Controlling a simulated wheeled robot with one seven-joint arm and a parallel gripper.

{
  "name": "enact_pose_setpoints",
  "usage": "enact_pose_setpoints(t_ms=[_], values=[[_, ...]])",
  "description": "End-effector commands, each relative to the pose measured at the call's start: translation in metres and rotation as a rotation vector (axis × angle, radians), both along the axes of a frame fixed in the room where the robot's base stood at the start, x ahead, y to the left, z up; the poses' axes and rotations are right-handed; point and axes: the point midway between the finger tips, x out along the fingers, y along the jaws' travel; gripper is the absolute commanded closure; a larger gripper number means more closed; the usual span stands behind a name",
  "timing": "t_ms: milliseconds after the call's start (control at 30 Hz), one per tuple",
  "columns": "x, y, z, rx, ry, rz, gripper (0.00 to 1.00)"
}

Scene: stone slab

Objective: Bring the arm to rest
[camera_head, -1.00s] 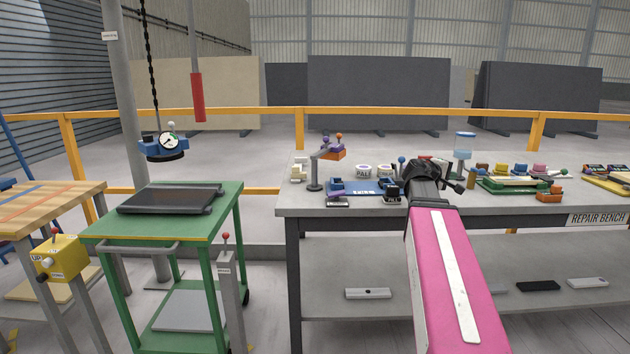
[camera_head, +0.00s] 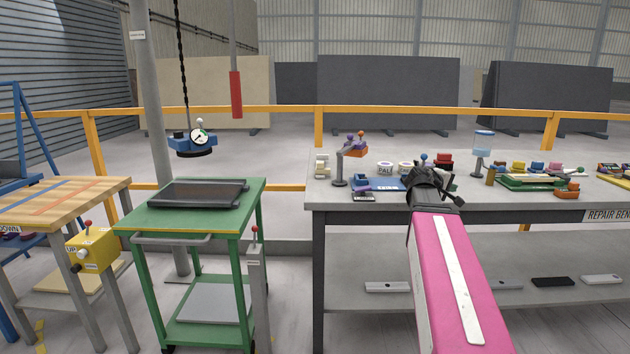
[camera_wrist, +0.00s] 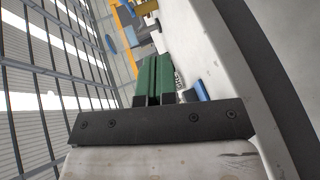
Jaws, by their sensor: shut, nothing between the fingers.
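My gripper (camera_head: 440,190) is at the end of my pink arm, in front of the grey repair bench (camera_head: 530,205) in the head view. It looks dark and small there, and its fingertips are hard to make out. In the wrist view my gripper (camera_wrist: 154,82) shows two green fingers side by side, closed together with nothing between them. The bench top runs along the right of the fingers in the wrist view, with a blue item (camera_wrist: 196,90) beside them. I cannot tell whether the gripper touches anything.
A green cart (camera_head: 150,222) with a black tray (camera_head: 198,194) stands left of the bench. A wooden table (camera_head: 75,205) with a yellow control box (camera_head: 91,250) is farther left. A blue hoist device (camera_head: 193,143) hangs on a chain. Several small items crowd the bench top.

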Motion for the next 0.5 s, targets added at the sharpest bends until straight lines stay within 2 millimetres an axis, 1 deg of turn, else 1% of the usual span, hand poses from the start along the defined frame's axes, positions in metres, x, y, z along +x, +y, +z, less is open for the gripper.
enact_pose_setpoints(t_ms=[267, 367, 467, 500], values=[[-0.007, 0.026, -0.057, 0.16, 0.014, -0.008, 1.0], [-0.013, 0.04, -0.086, 0.244, 0.025, -0.018, 1.0], [-0.022, 0.061, -0.124, 0.356, 0.044, -0.033, 1.0], [-0.027, 0.071, -0.142, 0.409, 0.053, -0.042, 1.0]])
